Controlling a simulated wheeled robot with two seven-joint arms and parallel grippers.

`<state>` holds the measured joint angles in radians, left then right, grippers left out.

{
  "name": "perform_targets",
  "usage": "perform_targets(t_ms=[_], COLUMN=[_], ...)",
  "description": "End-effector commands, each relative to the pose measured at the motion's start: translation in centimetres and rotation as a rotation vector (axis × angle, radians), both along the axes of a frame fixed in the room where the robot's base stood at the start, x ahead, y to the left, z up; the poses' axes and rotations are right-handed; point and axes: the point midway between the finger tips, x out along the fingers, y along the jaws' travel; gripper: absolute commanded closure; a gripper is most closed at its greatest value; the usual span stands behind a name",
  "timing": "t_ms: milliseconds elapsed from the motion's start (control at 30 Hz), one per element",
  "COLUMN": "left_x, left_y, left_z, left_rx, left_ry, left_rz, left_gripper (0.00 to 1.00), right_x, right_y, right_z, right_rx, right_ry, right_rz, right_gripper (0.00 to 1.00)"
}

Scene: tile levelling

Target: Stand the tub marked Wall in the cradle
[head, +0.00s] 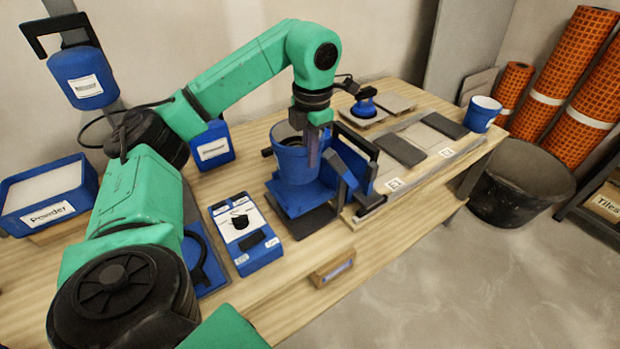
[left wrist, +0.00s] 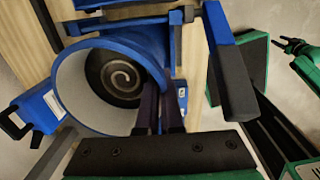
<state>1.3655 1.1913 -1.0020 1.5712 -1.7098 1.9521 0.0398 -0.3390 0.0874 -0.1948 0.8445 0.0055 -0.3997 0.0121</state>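A round blue tub (head: 291,160) with a pale inside stands upright at the blue stand, seemingly the cradle (head: 300,197), near the table's middle. I cannot tell whether it rests fully on it. No Wall label is readable on it. My left gripper (head: 313,160) points down at the tub's rim. In the left wrist view, the left gripper's fingers (left wrist: 160,112) lie close together on either side of the wall of the tub (left wrist: 85,62), shut on it. A pale spiral shows at the tub's dark bottom.
Blue bars with dark pads (head: 352,165) stand right beside the tub. A blue control box (head: 243,233) is to its left. Another blue tub (head: 481,113) stands at the table's right end, near grey tiles (head: 400,149). A black bucket (head: 522,190) is on the floor.

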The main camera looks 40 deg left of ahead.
Motion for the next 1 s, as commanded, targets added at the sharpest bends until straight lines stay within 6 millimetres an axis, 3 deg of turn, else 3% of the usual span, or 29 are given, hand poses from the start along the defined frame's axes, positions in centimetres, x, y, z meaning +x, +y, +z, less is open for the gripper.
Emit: perform_targets(t_ms=[400,733,767,833,1000], left_x=[0.0,0.0,0.0,0.0,0.0], left_y=[0.0,0.0,0.0,0.0,0.0], left_z=[-6.0,-6.3,-6.5,-6.4,-6.4], left_rx=[-0.001,-0.002,-0.001,-0.001,-0.001], left_ry=[-0.005,-0.006,-0.002,-0.003,-0.003], left_rz=[0.000,0.000,0.000,0.000,0.000], left_gripper=[1.00,1.00,0.93,0.67,0.67], right_x=[2.2,2.3,2.4,2.4,2.3], right_y=[0.4,0.4,0.5,0.4,0.4], right_z=[0.6,0.6,0.7,0.7,0.7], right_rx=[0.002,0.002,0.002,0.002,0.002], right_ry=[-0.006,-0.005,-0.005,-0.004,-0.003], right_rz=[-0.010,-0.011,-0.011,-0.011,-0.011], right_gripper=[0.50,0.50,0.50,0.50,0.50])
